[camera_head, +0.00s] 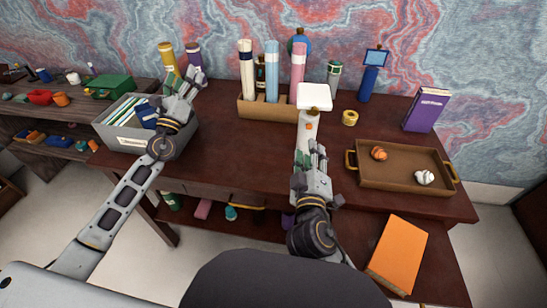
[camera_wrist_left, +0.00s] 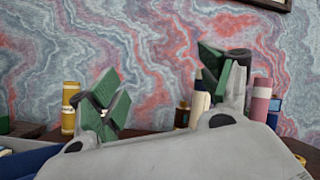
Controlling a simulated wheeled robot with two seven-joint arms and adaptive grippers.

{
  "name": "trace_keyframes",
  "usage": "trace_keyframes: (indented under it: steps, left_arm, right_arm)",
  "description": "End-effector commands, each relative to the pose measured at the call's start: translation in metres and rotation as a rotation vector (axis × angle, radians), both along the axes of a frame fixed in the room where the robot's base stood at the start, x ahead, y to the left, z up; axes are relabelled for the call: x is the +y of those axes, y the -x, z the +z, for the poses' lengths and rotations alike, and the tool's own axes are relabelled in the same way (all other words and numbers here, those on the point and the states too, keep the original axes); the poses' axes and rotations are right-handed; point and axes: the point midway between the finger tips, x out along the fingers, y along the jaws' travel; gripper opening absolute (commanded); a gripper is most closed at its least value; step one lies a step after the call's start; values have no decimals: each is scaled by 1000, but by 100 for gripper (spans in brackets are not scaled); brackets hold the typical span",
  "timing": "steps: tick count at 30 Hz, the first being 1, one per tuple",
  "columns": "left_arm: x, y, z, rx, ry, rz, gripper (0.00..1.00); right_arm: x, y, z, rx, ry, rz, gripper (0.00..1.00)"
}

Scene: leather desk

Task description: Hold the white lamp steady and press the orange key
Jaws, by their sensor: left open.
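The white lamp (camera_head: 314,96) stands near the middle of the desk, with a flat square head. The orange key (camera_head: 309,126) is a small spot on its white body below the head. My right gripper (camera_head: 312,152) is at the near end of the lamp and hides part of it; I cannot tell whether it touches the lamp or is closed. My left gripper (camera_head: 190,84) is raised at the left, above the grey bin and well away from the lamp. In the left wrist view its fingers (camera_wrist_left: 165,92) are spread apart with nothing between them.
A grey bin (camera_head: 120,140) of files stands at the desk's left. A wooden holder (camera_head: 250,108) with tall tubes is behind the lamp. A brown tray (camera_head: 405,180) with two crumpled balls, a yellow tape roll (camera_head: 350,117) and a purple book (camera_head: 427,110) are at the right.

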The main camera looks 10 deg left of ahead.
Motion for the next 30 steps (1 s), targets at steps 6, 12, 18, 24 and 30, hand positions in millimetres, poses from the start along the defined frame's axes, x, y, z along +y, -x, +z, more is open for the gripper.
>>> trace_keyframes:
  steps: [6,12,18,24,30]
  left_arm:
    - [-75,5,-24,65,-113,-139,78]
    - [-138,18,-57,130,-225,-253,78]
    - [-194,39,-97,196,-340,-359,78]
    - [-242,65,-141,260,-454,-454,78]
    - [-274,88,-175,303,-535,-523,78]
  right_arm:
    - [0,0,0,0,0,0,36]
    - [0,0,0,0,0,0,36]
    - [0,0,0,0,0,0,36]
    - [0,0,0,0,0,0,36]
    - [0,0,0,0,0,0,36]
